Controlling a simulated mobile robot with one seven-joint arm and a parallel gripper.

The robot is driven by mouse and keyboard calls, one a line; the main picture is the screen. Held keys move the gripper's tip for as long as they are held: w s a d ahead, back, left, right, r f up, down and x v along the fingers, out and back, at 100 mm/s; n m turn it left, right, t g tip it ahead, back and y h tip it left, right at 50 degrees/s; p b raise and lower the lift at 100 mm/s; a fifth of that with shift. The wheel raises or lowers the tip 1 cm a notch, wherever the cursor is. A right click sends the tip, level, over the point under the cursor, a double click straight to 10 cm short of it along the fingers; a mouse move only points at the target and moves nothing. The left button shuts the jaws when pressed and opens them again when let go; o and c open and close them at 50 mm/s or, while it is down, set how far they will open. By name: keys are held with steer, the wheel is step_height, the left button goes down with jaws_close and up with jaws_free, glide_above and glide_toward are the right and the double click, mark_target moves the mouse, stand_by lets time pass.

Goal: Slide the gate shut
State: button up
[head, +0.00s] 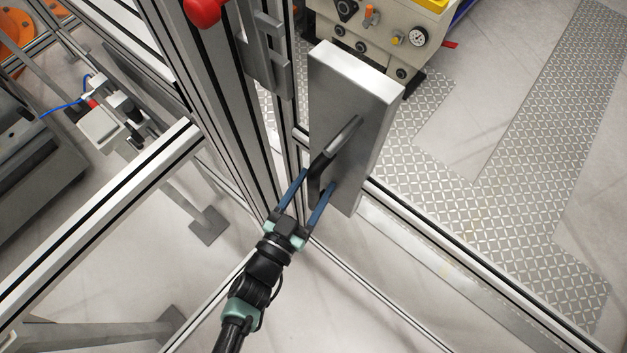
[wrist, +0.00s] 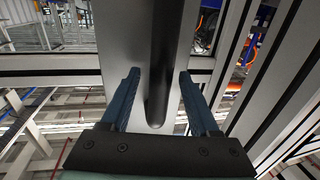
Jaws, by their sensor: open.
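The gate shows a grey metal panel (head: 350,90), upright beside the aluminium posts, with a long dark handle (head: 337,142) on its face. In the wrist view the panel (wrist: 117,45) fills the middle, and the handle (wrist: 160,65) runs down between my fingers. My gripper (head: 319,179) is at the handle's lower part, its two blue fingers open. In the wrist view my gripper (wrist: 159,75) has one finger on each side of the handle, with gaps showing. Whether the fingertips touch the panel I cannot tell.
A thick aluminium post (head: 215,85) stands left of the panel, with a red knob (head: 203,11) at its top. A low rail (head: 470,260) runs to the lower right. A cream machine (head: 385,35) with a gauge stands behind. Patterned floor plates (head: 520,150) lie at right.

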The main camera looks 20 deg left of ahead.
steer(key=shift+w, duration=0.2)
steer(key=shift+c, duration=0.2)
jaws_close()
stand_by(1.2)
